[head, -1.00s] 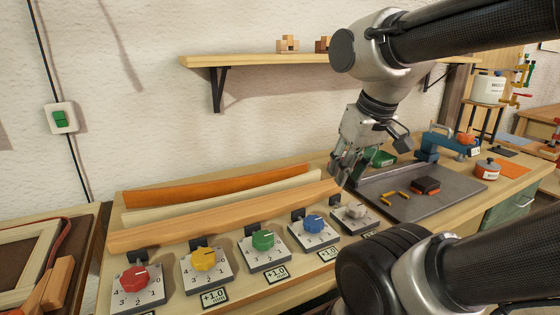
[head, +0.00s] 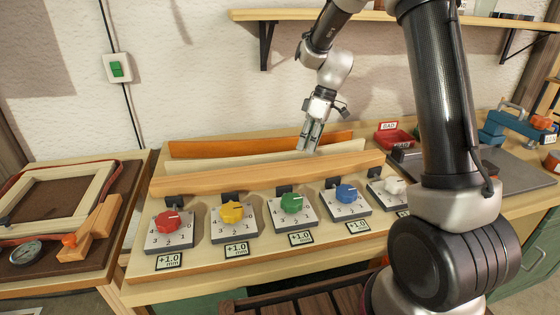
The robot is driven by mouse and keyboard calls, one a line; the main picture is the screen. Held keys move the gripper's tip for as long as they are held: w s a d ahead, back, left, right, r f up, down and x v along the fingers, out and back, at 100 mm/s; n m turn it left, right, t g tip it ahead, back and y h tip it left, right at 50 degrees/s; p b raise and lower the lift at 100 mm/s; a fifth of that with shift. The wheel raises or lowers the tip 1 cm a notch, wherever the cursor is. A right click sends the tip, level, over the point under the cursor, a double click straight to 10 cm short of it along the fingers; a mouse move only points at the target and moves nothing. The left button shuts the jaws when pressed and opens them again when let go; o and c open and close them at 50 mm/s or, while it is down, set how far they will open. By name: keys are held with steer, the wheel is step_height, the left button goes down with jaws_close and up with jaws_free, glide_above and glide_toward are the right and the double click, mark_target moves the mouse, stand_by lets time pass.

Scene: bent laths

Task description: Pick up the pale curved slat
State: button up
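The pale curved slat (head: 235,161) stands on edge on the bench, between an orange-brown curved slat (head: 215,149) behind it and a straight wooden rail (head: 255,177) in front. Its lower part is hidden by the rail. My gripper (head: 309,149) points down over the right half of the pale slat, with its fingertips at about the slat's top edge in the picture. The fingers show a small gap and look open. I cannot tell whether they are on both sides of the slat or touch it.
A row of dial blocks, with a red dial (head: 168,221) at the left end, lines the front of the rail. A wall shelf (head: 275,15) is above. A red tray (head: 394,137) and a blue clamp tool (head: 500,125) are at the right.

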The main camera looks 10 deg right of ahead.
mark_target(293, 152)
steer(key=w+n, duration=0.1)
steer(key=w+r+n, duration=0.1)
steer(key=w+a+r+n+t, duration=0.1)
steer(key=n, duration=0.1)
steer(key=shift+w+a+y, duration=0.1)
steer(key=shift+w+y, duration=0.25)
steer(key=shift+y, duration=0.05)
steer(key=shift+a+n, duration=0.15)
steer(key=shift+n, duration=0.85)
steer(key=shift+f+n, duration=0.1)
steer(key=shift+n, duration=0.6)
steer(key=x, duration=0.7)
steer(key=shift+s+f, duration=0.15)
steer(key=shift+f, duration=0.15)
steer(key=shift+f, duration=0.25)
jaws_close()
